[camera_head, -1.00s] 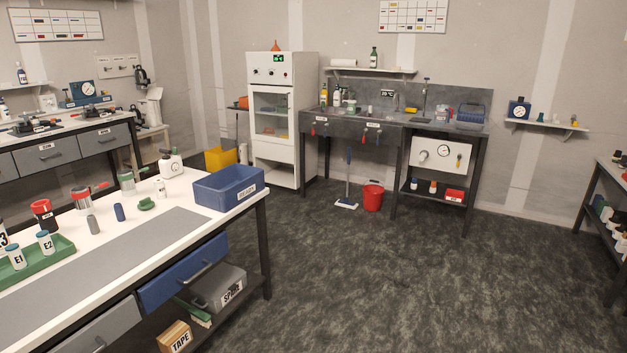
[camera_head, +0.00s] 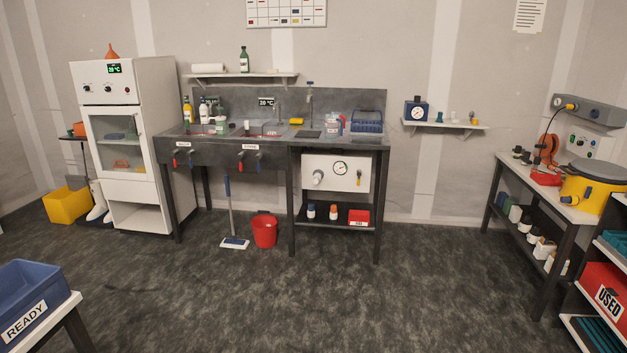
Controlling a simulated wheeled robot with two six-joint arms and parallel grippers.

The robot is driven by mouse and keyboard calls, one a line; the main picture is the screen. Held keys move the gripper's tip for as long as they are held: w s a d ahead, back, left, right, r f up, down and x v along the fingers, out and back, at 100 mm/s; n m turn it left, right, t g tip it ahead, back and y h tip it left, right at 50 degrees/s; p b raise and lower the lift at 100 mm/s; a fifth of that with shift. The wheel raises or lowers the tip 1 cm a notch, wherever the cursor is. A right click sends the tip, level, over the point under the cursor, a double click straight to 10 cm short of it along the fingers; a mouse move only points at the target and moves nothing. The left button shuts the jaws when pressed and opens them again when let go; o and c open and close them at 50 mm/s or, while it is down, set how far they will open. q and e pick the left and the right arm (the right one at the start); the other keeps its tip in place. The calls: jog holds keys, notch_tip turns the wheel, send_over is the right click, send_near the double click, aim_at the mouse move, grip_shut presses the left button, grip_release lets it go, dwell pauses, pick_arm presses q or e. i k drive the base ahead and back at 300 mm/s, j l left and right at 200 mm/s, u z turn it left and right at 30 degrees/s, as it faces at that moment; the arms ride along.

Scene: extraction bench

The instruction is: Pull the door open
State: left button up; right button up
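A white cabinet (camera_head: 122,140) stands against the back wall at the left. Its door (camera_head: 119,142) has a glass window and a dark handle (camera_head: 140,150) on the right side, and it looks shut. Coloured items show behind the glass. A control panel with a green display sits above the door, and an open white compartment is at the bottom. The cabinet is several steps away across the floor. Neither of my grippers shows in the view.
A grey sink bench (camera_head: 220,152) stands right of the cabinet, with a mop (camera_head: 231,210) and a red bucket (camera_head: 265,231) before it. A yellow bin (camera_head: 67,205) and white boots (camera_head: 97,202) are left of the cabinet. A blue READY box (camera_head: 32,300) is on the near-left table corner. The middle floor is clear.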

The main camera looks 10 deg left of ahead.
aim_at(150, 175)
jog(key=i+j+u, duration=0.1)
jog(key=i+u, duration=0.15)
jog(key=i, duration=0.25)
jog(key=i+u, duration=0.25)
jog(key=i, duration=0.25)
jog(key=i+l+u, duration=0.2)
jog(key=i, duration=0.3)
jog(key=i+l+u, duration=0.25)
jog(key=i, duration=0.3)
jog(key=i+j, duration=0.2)
jog(key=i, duration=0.35)
jog(key=i+j, duration=0.25)
jog(key=i, duration=0.35)
jog(key=i+j, duration=0.2)
jog(key=i, duration=0.35)
jog(key=i+j+u, duration=0.1)
jog(key=i, duration=0.5)
jog(key=j, duration=0.1)
